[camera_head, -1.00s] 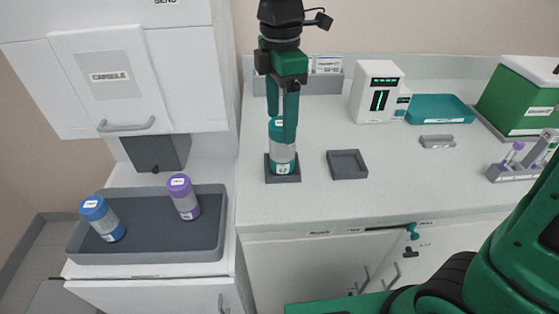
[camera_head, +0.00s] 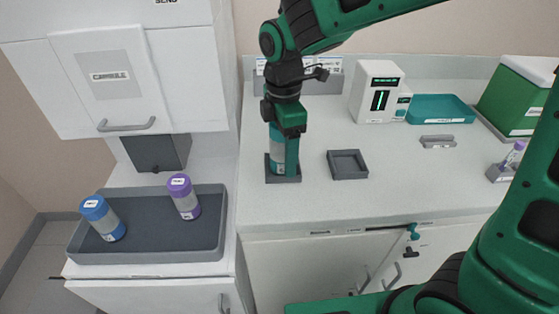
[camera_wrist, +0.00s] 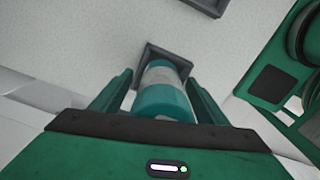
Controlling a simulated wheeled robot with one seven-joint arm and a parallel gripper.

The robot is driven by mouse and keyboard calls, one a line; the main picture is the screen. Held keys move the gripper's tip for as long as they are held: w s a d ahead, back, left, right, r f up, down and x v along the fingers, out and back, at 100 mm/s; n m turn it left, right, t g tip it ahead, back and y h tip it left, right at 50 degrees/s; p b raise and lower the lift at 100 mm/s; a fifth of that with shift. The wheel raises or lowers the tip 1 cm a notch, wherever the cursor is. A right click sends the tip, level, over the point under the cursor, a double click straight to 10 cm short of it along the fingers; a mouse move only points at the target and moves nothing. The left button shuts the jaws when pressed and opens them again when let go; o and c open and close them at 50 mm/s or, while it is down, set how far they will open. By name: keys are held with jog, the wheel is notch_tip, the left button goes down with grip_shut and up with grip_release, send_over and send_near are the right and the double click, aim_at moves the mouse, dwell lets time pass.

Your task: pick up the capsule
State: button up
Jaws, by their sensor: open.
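A capsule (camera_head: 277,160) with a teal cap and a clear body stands upright in a small dark square holder (camera_head: 284,179) on the counter. My gripper (camera_head: 284,165) points down over it, with its fingers lowered along the capsule's sides. In the wrist view the capsule (camera_wrist: 162,92) lies between the two open fingers of my gripper (camera_wrist: 160,95), with a gap on each side. The gripper hides much of the capsule's cap in the head view. Two other capsules, one blue-capped (camera_head: 103,218) and one purple-capped (camera_head: 184,196), stand in a grey tray (camera_head: 150,250) at the left.
An empty dark square holder (camera_head: 347,164) sits right of the capsule. A white device (camera_head: 377,92), a teal tray (camera_head: 440,108), a green box (camera_head: 515,100) and a tube rack (camera_head: 500,173) stand farther right. A white cabinet marked CAPSULE (camera_head: 108,76) hangs at the left.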

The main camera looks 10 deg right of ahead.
jog(key=c, duration=1.3)
jog(key=shift+o, duration=0.2)
jog(key=shift+r, duration=0.8)
notch_tip(320, 180, up, 3)
jog(key=shift+f, duration=0.2)
jog(key=s+a+r, duration=0.7)
jog(key=s, duration=0.1)
jog(key=shift+s+a, duration=0.3)
jog(key=shift+a, duration=0.1)
jog(key=shift+f, duration=0.1)
